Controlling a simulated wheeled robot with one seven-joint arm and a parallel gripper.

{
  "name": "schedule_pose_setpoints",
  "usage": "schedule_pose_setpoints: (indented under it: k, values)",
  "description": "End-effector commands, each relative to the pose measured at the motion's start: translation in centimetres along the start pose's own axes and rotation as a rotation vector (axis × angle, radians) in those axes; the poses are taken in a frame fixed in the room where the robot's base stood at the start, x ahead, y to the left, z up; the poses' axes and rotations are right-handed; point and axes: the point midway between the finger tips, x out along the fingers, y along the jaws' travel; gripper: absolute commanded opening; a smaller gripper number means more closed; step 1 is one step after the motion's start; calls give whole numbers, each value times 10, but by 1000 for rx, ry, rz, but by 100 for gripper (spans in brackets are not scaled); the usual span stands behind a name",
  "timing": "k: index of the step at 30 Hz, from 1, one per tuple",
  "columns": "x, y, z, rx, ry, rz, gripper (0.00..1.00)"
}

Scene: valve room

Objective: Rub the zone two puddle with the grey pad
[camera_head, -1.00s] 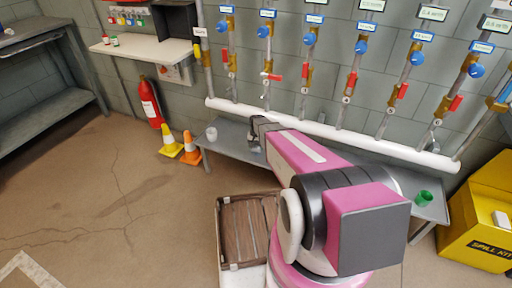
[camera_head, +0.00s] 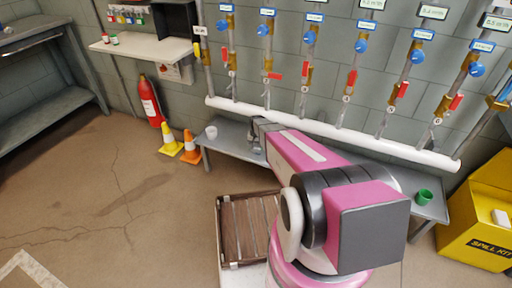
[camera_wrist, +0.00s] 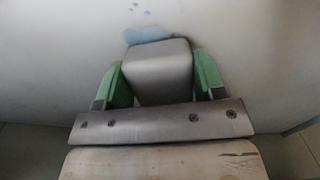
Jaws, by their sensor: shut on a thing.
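In the wrist view my gripper (camera_wrist: 158,84) has its two green fingers on either side of the grey pad (camera_wrist: 157,66) and is shut on it. A pale blue puddle (camera_wrist: 147,35) lies on the light surface just beyond the pad's far edge, partly hidden by the pad. A few small blue drops lie further out. I cannot tell whether the pad touches the surface. In the head view my arm reaches over the grey bench (camera_head: 232,137), and the arm hides the pad and the puddle. I cannot read a zone mark.
A white cup (camera_head: 211,132) stands at the bench's left end and a green cup (camera_head: 424,196) at its right. A white pipe (camera_head: 330,134) runs behind the bench. A wooden crate (camera_head: 218,232), traffic cones (camera_head: 170,142) and a yellow spill kit bin (camera_head: 480,225) stand nearby.

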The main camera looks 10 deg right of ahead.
Motion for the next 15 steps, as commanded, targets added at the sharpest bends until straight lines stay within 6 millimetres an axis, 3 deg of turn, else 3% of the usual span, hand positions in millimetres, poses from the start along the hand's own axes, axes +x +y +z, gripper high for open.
schedule_pose_setpoints:
  k: [15]
  values:
    - [6, 0, 2, 0, 0, 0, 25]
